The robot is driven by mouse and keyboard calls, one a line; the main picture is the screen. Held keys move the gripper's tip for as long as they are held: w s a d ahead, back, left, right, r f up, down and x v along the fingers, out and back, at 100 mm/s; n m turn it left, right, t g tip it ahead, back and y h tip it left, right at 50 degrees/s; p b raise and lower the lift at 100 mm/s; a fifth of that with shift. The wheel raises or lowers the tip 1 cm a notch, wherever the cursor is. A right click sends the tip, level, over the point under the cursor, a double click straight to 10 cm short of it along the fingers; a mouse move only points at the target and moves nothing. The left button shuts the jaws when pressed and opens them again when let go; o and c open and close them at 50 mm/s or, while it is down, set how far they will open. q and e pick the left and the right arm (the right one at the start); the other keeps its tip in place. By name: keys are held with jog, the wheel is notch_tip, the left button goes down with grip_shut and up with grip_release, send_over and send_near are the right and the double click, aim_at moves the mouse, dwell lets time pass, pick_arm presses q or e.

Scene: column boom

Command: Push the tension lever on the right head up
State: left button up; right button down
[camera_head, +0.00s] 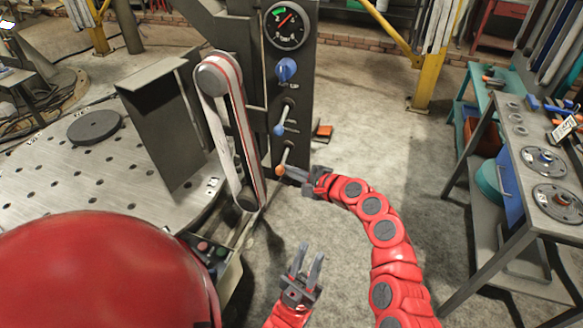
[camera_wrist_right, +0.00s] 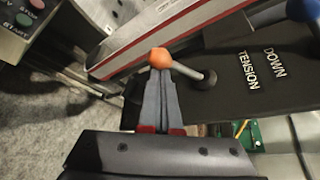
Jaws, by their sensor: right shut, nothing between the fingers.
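The tension lever (camera_head: 285,157) is a thin metal rod with an orange knob, low on the dark column panel, and it slants downward. In the right wrist view its orange knob (camera_wrist_right: 160,58) is beside the printed words TENSION and DOWN. My right gripper (camera_head: 287,172) is at the knob in the head view. In the right wrist view its shut fingers (camera_wrist_right: 159,84) end right at the knob; nothing is between them. I cannot tell whether they touch it. My left gripper (camera_head: 307,262) is open and empty, lower in the head view, over the floor.
Above the lever are a blue-knobbed lever (camera_head: 279,129), a blue rotary knob (camera_head: 286,69) and a dial gauge (camera_head: 287,26). A belt arm (camera_head: 232,120) stands just left. A round perforated table (camera_head: 60,180) is at left, a workbench (camera_head: 520,190) at right. Floor between is clear.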

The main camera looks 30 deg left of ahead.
jog(key=shift+s+d+r+m+g+h+p, duration=0.15)
jog(key=shift+r+m+g+p, duration=0.4)
jog(key=shift+p, duration=0.7)
jog(key=shift+s+a+r+m+g+h+p, duration=0.15)
jog(key=shift+s+r+m+h+p, duration=0.15)
jog(key=shift+r+p, duration=0.7)
notch_tip(320, 180, up, 3)
jog(key=m+g+p, duration=0.1)
jog(key=m+g+h, duration=0.1)
jog(key=m+g, duration=0.1)
jog(key=shift+f+m+p, duration=0.2)
jog(key=shift+m+p, duration=0.05)
jog(key=shift+p, duration=0.15)
jog(key=shift+w+d+r, duration=0.1)
jog(key=shift+d+r, duration=0.05)
